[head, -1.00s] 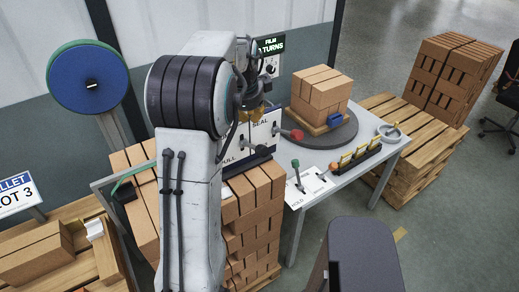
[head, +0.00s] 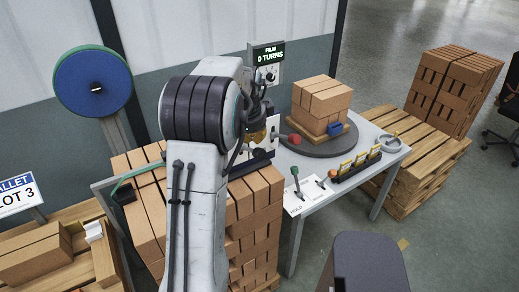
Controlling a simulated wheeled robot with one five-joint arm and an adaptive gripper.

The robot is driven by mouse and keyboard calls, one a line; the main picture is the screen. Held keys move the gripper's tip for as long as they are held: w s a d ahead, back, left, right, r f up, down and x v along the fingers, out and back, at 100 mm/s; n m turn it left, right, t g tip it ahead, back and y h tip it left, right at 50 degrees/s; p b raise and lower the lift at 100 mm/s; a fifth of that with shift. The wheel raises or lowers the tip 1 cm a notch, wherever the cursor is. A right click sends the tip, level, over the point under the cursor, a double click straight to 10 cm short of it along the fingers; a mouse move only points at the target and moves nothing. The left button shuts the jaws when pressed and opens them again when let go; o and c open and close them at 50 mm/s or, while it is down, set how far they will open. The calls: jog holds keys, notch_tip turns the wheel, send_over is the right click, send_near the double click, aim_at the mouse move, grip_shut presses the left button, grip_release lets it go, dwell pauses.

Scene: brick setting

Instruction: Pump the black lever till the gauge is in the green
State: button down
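My arm rises in front of the white lever panel, and the dark, brass-coloured end of the arm (head: 257,131) is in front of it. My gripper's fingers cannot be made out there. The panel (head: 273,128) is mostly covered by my arm, and its levers are hard to make out. A small dark lever (head: 319,183) stands on the white plate at the table's front, right of a green-knobbed lever (head: 296,176). No gauge with a readable green zone shows. A small round dial or knob (head: 271,76) sits under the display.
The display (head: 268,53) reads "FILM 0 TURNS". Bricks (head: 322,98) sit on a round turntable (head: 345,139) on the table, with a red knob (head: 294,139) beside it. Stacked bricks (head: 257,225) stand by the table's left side. A pallet (head: 405,175) lies to the right.

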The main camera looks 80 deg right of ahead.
aim_at(249, 150)
jog(key=shift+f, duration=0.15)
dwell(1.3)
jog(key=shift+s+a+f+b, duration=0.15)
jog(key=shift+f+b, duration=0.1)
jog(key=shift+b, duration=0.2)
jog(key=shift+r, duration=0.2)
jog(key=shift+w+r+p, duration=0.2)
jog(key=shift+p, duration=0.2)
dwell(0.3)
jog(key=shift+w+d+r+p, duration=0.2)
jog(key=shift+d+r+p, duration=0.1)
jog(key=shift+r+p, duration=0.35)
jog(key=shift+w+d+r+p, duration=0.15)
jog(key=shift+d+r+p, duration=0.15)
jog(key=shift+r+p, duration=0.25)
jog(key=shift+w+d+r, duration=0.2)
jog(key=shift+r, duration=0.35)
jog(key=shift+w+d+r, duration=0.15)
jog(key=shift+d+r, duration=0.05)
jog(key=shift+r, duration=0.3)
